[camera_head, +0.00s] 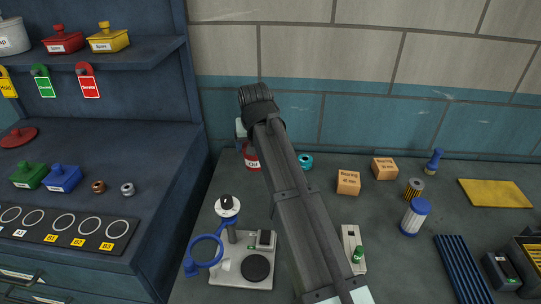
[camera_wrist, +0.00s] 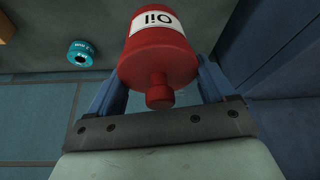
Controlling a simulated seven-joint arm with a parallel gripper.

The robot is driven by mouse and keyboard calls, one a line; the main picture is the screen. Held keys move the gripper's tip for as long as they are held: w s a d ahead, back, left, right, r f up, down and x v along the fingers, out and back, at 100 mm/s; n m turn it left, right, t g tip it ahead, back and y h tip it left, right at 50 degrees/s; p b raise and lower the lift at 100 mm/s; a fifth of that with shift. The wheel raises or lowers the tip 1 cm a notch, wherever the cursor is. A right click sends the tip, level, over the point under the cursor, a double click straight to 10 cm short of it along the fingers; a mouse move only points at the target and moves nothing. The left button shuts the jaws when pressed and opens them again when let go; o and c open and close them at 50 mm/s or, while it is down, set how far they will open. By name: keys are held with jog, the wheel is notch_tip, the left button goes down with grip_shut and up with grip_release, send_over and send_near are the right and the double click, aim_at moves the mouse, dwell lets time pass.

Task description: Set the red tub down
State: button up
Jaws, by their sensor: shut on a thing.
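The red tub (camera_wrist: 158,62) has a white "Oil" label and a small red knob on its lid. In the wrist view my gripper (camera_wrist: 160,82) is shut on it, with one blue finger on each side. In the head view the tub (camera_head: 252,160) shows at the back left of the grey bench, partly behind my arm. It looks upright. I cannot tell whether its base touches the bench. My fingers are mostly hidden by my arm in the head view.
A teal roll (camera_head: 305,161) lies right of the tub, and cardboard boxes (camera_head: 348,182) stand farther right. A scale-like device (camera_head: 242,262) with a blue-ringed magnifier (camera_head: 206,251) is in front. The blue cabinet (camera_head: 150,200) borders the left. Bench between tub and device looks clear.

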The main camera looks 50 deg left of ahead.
jog(key=shift+r, duration=0.45)
jog(key=w+d+m+t+h, duration=0.1)
jog(key=w+d+m, duration=0.3)
jog(key=w+d, duration=1.3)
jog(key=w+d+m+t+h, duration=0.1)
jog(key=w+d+m, duration=0.2)
jog(key=w+d, duration=1.5)
jog(key=w+d+m, duration=0.2)
jog(key=w+d, duration=0.6)
jog(key=d, duration=0.3)
jog(key=shift+h, duration=0.4)
jog(key=shift+a+f, duration=0.1)
jog(key=shift+f, duration=4.75)
jog(key=shift+s+f, duration=0.1)
jog(key=shift+f, duration=0.05)
jog(key=o, duration=1.1)
jog(key=shift+o, duration=0.2)
